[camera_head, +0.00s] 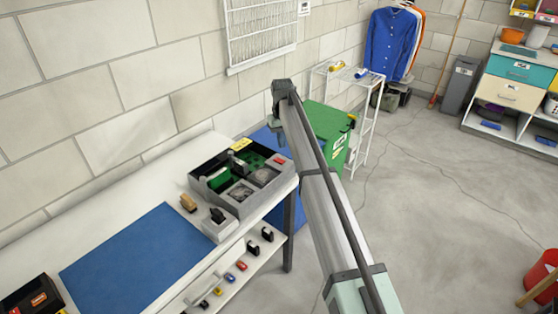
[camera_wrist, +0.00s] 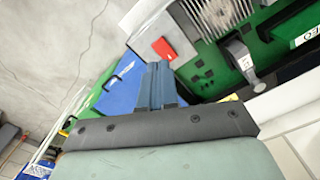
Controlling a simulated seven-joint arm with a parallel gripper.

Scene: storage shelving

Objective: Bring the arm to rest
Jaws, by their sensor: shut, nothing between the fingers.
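My arm reaches up from the bottom right in the head view. My gripper (camera_head: 277,132) points down near the far right corner of the grey divided tray (camera_head: 228,203). In the wrist view the blue-grey fingers of my gripper (camera_wrist: 155,72) are together with nothing between them. They appear over the tray's edge, beside a small red piece (camera_wrist: 163,48). The height of the gripper above the tray is hard to tell.
The white workbench (camera_head: 175,190) carries the tray, a blue mat (camera_head: 135,255) and small items. A green bin (camera_head: 325,125) and a white wire rack (camera_head: 367,125) stand beyond the arm. Open floor (camera_head: 440,210) lies to the right.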

